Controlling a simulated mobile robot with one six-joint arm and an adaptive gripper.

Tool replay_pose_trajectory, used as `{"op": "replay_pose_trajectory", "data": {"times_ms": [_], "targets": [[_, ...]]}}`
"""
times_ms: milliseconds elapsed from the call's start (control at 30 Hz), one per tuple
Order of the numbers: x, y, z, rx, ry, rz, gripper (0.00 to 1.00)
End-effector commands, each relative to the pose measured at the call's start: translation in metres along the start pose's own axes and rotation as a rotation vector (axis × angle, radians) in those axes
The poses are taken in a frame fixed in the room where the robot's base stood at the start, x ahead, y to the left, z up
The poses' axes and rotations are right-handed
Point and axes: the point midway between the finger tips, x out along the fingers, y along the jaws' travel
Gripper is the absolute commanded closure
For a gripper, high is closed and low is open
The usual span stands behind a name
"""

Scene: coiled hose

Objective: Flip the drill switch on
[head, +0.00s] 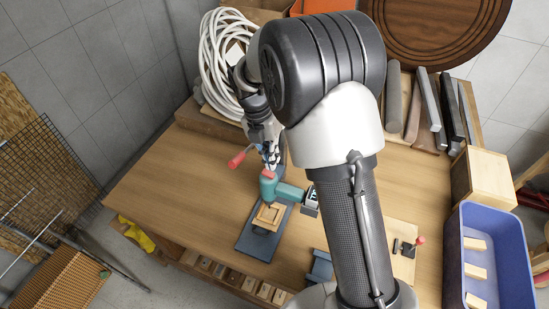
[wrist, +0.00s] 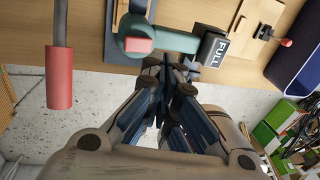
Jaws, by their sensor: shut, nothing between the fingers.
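The teal drill (head: 289,192) stands on a dark grey base (head: 251,240) on the workbench; it also shows at the top of the wrist view (wrist: 172,40). A pinkish-red block (wrist: 140,45) sits on its rounded head; I cannot tell whether it is the switch. A dark box with a "FULL" label (wrist: 214,49) is at the drill's right end. A lever with a red grip (wrist: 60,80) is at the left. My gripper (wrist: 179,68) is shut and empty, its tips just below the teal body in the wrist view. In the head view my gripper (head: 271,162) is above the drill head; contact is unclear.
A wooden piece (head: 268,216) lies on the drill's base. A coiled white hose (head: 216,60) is at the back left. Bars and rods (head: 430,100) lie at the back right. A blue bin (head: 510,250) is at the right. The bench's left part is clear.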

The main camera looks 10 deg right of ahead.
Motion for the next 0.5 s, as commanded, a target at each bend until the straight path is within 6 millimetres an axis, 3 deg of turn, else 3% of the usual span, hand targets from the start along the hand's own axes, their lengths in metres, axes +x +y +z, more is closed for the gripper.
{"op": "replay_pose_trajectory", "data": {"times_ms": [200,500], "targets": [[-0.044,-0.021,0.002,0.003,-0.005,0.004,1.0],[-0.073,-0.035,0.002,0.002,-0.002,0.001,1.0]]}}
